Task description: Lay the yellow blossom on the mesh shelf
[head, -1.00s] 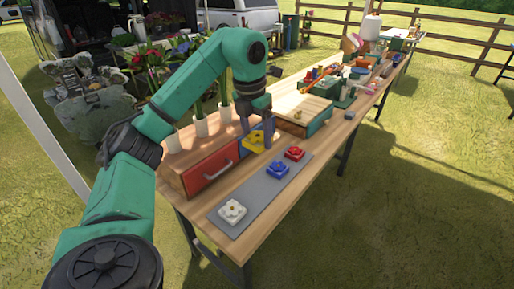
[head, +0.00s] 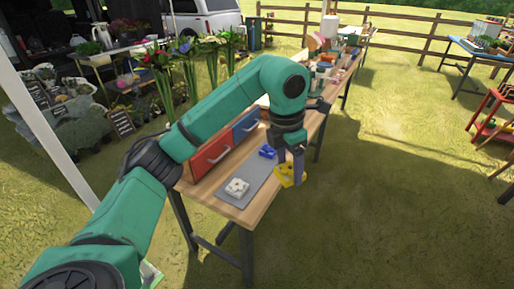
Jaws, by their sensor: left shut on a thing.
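The yellow blossom (head: 289,178) is a flat square piece in the jaws of my left gripper (head: 297,165). The gripper points down and is shut on it. In the picture, gripper and blossom appear at the wooden table's right edge, over the grass beyond it; their height is hard to judge. I cannot make out a mesh shelf for certain. A red rack (head: 492,118) with a lower level stands at the far right, partly cut off by the frame. My right gripper is not in view.
A grey mat (head: 256,177) on the table holds a white blossom (head: 237,188) and a blue blossom (head: 267,152). Behind it is a box with a red drawer (head: 212,155) and a blue drawer (head: 246,124). Open grass (head: 400,170) lies right of the table.

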